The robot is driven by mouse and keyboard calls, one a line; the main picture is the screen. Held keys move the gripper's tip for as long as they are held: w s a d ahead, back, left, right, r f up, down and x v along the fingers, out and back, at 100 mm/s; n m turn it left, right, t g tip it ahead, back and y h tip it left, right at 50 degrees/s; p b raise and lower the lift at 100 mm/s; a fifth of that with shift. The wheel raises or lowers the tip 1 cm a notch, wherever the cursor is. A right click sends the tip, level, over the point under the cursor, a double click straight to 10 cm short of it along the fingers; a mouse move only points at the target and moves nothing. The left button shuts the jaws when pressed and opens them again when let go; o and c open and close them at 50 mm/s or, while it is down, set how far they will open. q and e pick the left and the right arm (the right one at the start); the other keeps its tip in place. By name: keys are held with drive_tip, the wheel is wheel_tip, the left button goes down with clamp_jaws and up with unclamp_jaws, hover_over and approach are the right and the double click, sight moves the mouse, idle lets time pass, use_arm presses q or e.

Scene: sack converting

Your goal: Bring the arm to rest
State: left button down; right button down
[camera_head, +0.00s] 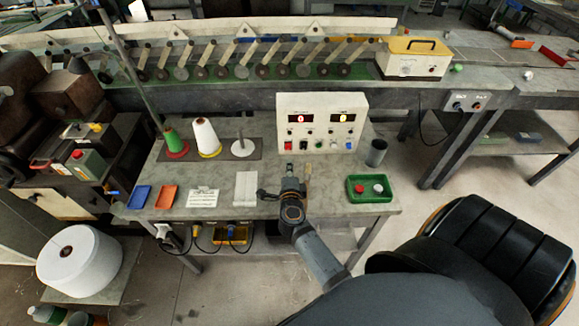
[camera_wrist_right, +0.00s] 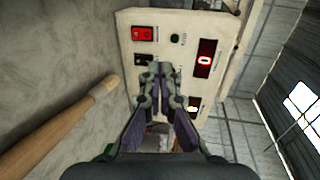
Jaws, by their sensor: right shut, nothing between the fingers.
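My right arm comes in from the bottom right of the head view. Its gripper (camera_head: 290,172) hangs over the front part of the grey table (camera_head: 330,205), in front of the white control box (camera_head: 322,104). In the right wrist view the gripper (camera_wrist_right: 155,70) has its fingertips together with nothing between them. The control box (camera_wrist_right: 180,20) lies beyond the fingertips there, with a red switch and lit displays. I cannot tell how wide the gap to the box is. My left gripper is out of view.
A wooden handle (camera_wrist_right: 60,130) lies beside the gripper. A green tray (camera_head: 369,197) with a red and a white knob and a grey cup (camera_head: 376,152) stand to the right. Thread cones, a white one (camera_head: 206,137) among them, stand at the back left.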

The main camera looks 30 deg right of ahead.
drive_tip(key=w+a+r+n+t+y, duration=0.1)
drive_tip(key=a+r+n+t+y, duration=0.3)
drive_tip(key=a+r+n+y, duration=0.65)
drive_tip(key=s+a+f+n+g+y, duration=0.3)
drive_tip(key=s+a+f+n+g, duration=0.5)
drive_tip(key=n, duration=0.5)
drive_tip(key=s+d+f+n+g+h, duration=0.2)
drive_tip(key=s+d+g+h, duration=0.4)
drive_tip(key=s+d, duration=0.7)
wheel_tip(320, 180, down, 24)
drive_tip(key=s+d+g, duration=0.1)
drive_tip(key=s, duration=0.1)
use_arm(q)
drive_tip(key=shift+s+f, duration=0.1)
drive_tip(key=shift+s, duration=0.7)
use_arm(e)
drive_tip(key=s+d+f+g, duration=0.1)
drive_tip(key=s+f, duration=1.7)
drive_tip(key=s, duration=0.1)
drive_tip(key=shift+s+d+f+m, duration=0.35)
drive_tip(key=shift+s+m, duration=0.05)
drive_tip(key=shift+m, duration=0.05)
